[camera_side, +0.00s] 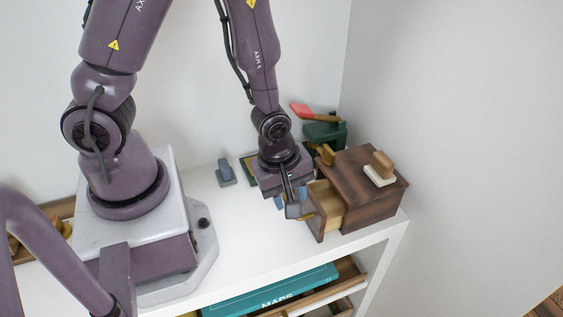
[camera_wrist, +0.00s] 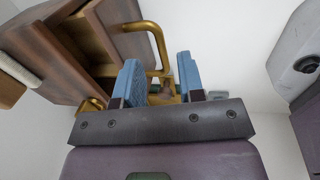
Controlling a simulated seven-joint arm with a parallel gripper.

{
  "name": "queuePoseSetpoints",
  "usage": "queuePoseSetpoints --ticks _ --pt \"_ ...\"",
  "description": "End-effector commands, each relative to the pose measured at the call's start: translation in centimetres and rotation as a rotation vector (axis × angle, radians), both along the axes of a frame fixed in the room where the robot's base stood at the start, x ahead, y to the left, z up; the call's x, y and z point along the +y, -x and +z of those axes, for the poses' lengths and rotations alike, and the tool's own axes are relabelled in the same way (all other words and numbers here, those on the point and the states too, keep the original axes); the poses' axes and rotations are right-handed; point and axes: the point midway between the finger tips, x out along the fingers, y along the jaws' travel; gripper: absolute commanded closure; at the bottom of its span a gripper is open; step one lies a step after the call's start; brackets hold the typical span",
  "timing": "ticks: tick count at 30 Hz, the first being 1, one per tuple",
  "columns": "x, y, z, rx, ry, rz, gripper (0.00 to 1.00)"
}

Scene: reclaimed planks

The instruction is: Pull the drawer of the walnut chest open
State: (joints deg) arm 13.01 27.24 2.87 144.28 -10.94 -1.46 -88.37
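The walnut chest (camera_side: 365,190) stands at the right end of the white shelf. Its drawer (camera_side: 326,203) is pulled partly out, with the pale inside showing. In the wrist view the chest (camera_wrist: 55,60) fills the upper left, with a brass handle (camera_wrist: 157,38) beside the fingers. My gripper (camera_side: 286,206) is at the drawer's front. Its two blue fingers (camera_wrist: 162,82) stand apart, with a gap between them. The handle's end reaches toward that gap; I cannot tell whether the fingers touch it.
A wooden-handled stamp or brush (camera_side: 380,170) sits on the chest. A green object (camera_side: 325,130) with a red part stands behind it, near the wall. A small grey-blue object (camera_side: 226,172) lies left of my gripper. A teal box (camera_side: 275,290) is on the lower shelf. The shelf's front middle is clear.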

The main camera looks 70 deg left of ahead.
Motion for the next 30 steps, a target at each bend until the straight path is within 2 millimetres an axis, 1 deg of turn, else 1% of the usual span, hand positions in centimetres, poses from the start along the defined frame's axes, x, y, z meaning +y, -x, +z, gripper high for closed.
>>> queuePoseSetpoints --ticks 1,6,12,16,21,25,30 --pt "0.0 0.0 1.0 -0.008 -0.001 -0.003 0.64" --pt "-0.1 0.5 3.7 -0.008 -0.001 -0.007 0.64" --pt "-0.2 1.0 6.8 -0.004 0.001 -0.009 0.64" --pt "-0.1 1.3 8.4 -0.002 0.004 -0.005 0.64" --pt "-0.1 1.6 9.7 -0.001 0.002 -0.004 0.64" --pt "0.0 1.8 10.1 0.0 0.001 -0.002 0.64" --pt "0.1 1.8 10.1 0.001 -0.001 0.0 0.64"
